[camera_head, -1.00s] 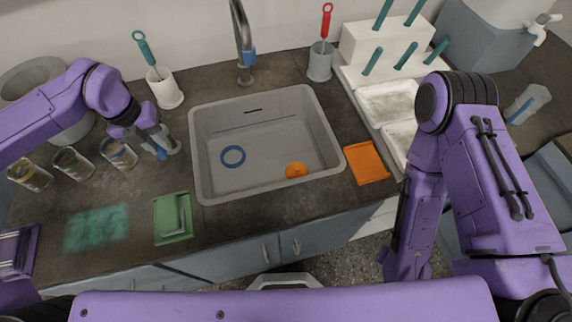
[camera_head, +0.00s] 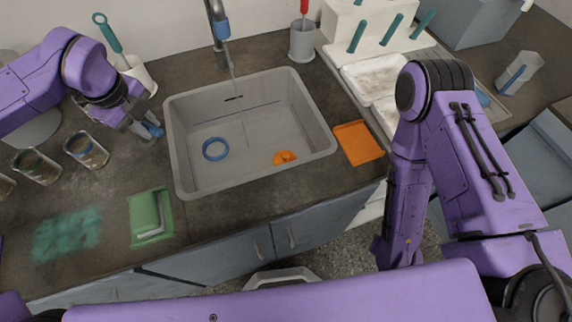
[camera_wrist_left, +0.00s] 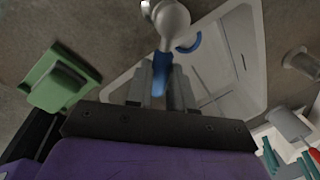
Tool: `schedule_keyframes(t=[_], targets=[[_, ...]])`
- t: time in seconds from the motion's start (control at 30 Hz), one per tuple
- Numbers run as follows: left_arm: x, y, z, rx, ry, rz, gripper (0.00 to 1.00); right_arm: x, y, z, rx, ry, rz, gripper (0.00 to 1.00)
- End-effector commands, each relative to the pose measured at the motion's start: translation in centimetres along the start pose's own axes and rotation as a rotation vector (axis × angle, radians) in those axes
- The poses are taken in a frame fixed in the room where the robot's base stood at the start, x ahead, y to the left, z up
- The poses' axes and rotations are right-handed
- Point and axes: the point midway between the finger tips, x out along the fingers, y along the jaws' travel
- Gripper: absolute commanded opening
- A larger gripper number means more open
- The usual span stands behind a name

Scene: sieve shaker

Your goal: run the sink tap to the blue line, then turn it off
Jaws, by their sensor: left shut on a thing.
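The grey sink (camera_head: 177,150) is set in the dark counter, with a dark blue line (camera_head: 262,107) across its far inner wall. The metal tap spout (camera_head: 217,32) with a blue band hangs over its back edge. A thin water stream (camera_head: 241,112) falls from it into the sink; I cannot make out the water level. My left gripper (camera_head: 148,128) is left of the sink. In the left wrist view its fingers (camera_wrist_left: 158,82) are shut on the blue tap lever (camera_wrist_left: 160,66), which joins a round metal body (camera_wrist_left: 168,20). My right gripper is not visible.
A blue ring (camera_head: 215,149) and an orange piece (camera_head: 285,157) are in the sink. Glass jars (camera_head: 86,150) stand left of my left gripper. A brush holder (camera_head: 302,42) stands behind.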

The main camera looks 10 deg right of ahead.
Motion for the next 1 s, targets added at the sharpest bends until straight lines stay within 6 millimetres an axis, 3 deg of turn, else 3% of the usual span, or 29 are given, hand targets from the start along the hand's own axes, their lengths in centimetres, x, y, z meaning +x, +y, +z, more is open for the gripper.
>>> schedule_keyframes(t=[0.03, 0.6, 1.0], targets=[[0.5, -0.3, 0.0, -0.058, -0.012, -0.003, 0.00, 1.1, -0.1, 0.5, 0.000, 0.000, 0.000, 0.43], [0.6, -3.1, 0.8, -0.600, -0.096, -0.004, 0.00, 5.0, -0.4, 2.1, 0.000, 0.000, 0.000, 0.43], [0.3, -3.1, 0.8, -0.605, -0.095, -0.002, 0.00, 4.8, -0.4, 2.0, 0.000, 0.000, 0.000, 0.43]])
